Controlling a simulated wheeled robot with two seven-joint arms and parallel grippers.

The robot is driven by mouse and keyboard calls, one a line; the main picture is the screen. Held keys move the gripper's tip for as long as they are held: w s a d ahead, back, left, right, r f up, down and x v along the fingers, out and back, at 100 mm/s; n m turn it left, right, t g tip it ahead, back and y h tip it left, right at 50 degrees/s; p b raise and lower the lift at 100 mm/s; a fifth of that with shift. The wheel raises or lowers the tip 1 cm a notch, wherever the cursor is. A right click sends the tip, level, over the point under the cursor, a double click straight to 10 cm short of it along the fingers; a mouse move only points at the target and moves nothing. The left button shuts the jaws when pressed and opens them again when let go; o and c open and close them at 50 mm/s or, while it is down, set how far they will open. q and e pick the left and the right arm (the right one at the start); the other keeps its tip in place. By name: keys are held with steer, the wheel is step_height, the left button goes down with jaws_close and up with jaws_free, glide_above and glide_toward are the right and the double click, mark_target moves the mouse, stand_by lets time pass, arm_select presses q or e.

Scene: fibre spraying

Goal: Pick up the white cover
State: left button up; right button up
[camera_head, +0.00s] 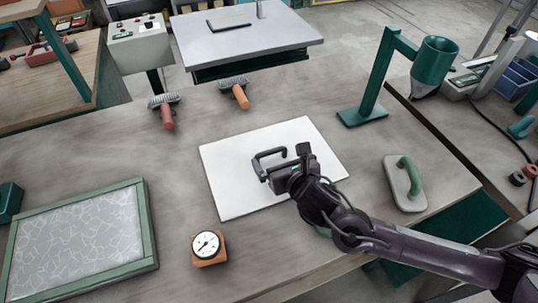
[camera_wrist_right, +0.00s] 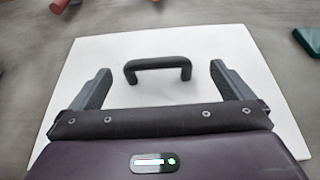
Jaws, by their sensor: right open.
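The white cover (camera_head: 235,190) is a flat white plate lying on the workbench, with a black bar handle (camera_head: 270,153) standing up from its middle. In the right wrist view the cover (camera_wrist_right: 125,50) fills most of the picture and its handle (camera_wrist_right: 158,66) stands ahead, between the two fingers. My right gripper (camera_head: 284,164) is over the cover, just on the near side of the handle. Its jaws (camera_wrist_right: 160,85) are open and empty, with a gap on each side of the handle. The gripper and arm hide part of the cover's near right. My left gripper is not in view.
A dial gauge (camera_head: 207,246) and a green-framed panel (camera_head: 85,240) are at the left. Two brushes (camera_head: 167,113) (camera_head: 239,95) lie behind the cover. A green stand with a cup (camera_head: 372,82) and a green-handled trowel (camera_head: 403,185) are at the right. Bare bench surrounds the cover.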

mark_target(272, 152)
steer(key=shift+w+a, duration=0.1)
steer(key=shift+w, duration=0.1)
steer(key=shift+w+a+f+p, duration=0.15)
steer(key=shift+w+p, duration=0.05)
steer(key=shift+p, duration=0.1)
steer(key=x, duration=0.2)
steer(key=p+x, duration=0.1)
steer(key=x, duration=0.1)
steer(key=shift+a+f, duration=0.1)
steer(key=shift+f, duration=0.2)
steer(key=shift+w+f, duration=0.1)
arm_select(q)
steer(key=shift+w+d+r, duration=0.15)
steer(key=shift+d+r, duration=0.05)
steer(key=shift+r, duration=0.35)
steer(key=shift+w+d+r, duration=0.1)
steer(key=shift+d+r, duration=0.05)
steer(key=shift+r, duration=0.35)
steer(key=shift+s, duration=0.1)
arm_select(e)
steer(key=shift+c, duration=0.4)
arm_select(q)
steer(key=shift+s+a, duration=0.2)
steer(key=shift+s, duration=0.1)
arm_select(e)
steer(key=c, duration=1)
